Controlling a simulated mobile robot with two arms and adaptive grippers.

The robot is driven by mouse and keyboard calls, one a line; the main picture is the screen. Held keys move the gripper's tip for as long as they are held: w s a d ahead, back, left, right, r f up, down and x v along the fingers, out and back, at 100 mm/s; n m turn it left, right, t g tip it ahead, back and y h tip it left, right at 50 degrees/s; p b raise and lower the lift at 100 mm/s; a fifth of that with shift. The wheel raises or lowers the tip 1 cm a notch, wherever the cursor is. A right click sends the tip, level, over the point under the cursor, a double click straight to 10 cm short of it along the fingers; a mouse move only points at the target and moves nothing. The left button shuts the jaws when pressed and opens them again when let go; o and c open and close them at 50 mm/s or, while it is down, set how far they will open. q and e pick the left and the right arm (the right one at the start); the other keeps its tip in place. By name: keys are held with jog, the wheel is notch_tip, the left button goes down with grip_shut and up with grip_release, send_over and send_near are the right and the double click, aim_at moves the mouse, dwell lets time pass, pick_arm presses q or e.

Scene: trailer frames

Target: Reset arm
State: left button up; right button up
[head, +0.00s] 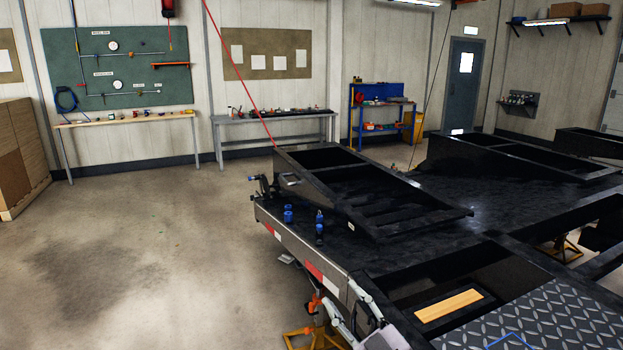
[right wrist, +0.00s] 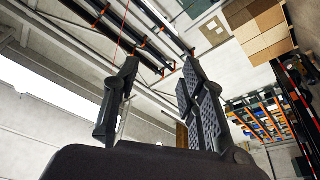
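In the right wrist view my right gripper (right wrist: 160,78) is open, its two dark fingers spread apart. Nothing is between the fingers, and the room's ceiling and walls show behind them. In the head view pale and dark arm-like parts show at the bottom, beside the trailer's edge; I cannot make out the fingers there. I cannot see my left gripper in either view. A black trailer frame (head: 440,212) fills the right of the head view, with a smaller black frame (head: 350,190) lying on it.
Several blue-topped fittings (head: 288,214) stand on the trailer's near left corner. A yellow-orange jack (head: 318,328) is beside its edge. A tread plate (head: 550,320) lies at bottom right. The concrete floor (head: 150,240) at left is clear. Workbenches (head: 275,130) line the back wall.

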jog(key=s+d+f+m+g+h, duration=0.3)
jog(key=s+d+f+m+h, duration=0.25)
jog(key=d+f, duration=0.2)
jog(key=s+d+f+m+g+h, duration=0.2)
jog(key=s+d+f+m+h, duration=0.35)
jog(key=f, duration=0.25)
jog(key=s+f+g, duration=0.5)
jog(key=s, duration=0.6)
jog(key=s+f+g, duration=0.4)
jog(key=s, duration=0.6)
notch_tip(320, 180, down, 26)
jog(key=s+g, duration=0.2)
jog(key=s+d+f, duration=0.2)
jog(key=s+f, duration=0.6)
jog(key=s+d+f+g, duration=0.1)
jog(key=s+f, duration=0.7)
jog(key=s, duration=0.1)
jog(key=shift+d+f+n, duration=0.25)
jog(key=shift+d+n, duration=0.05)
jog(key=shift+d, duration=0.1)
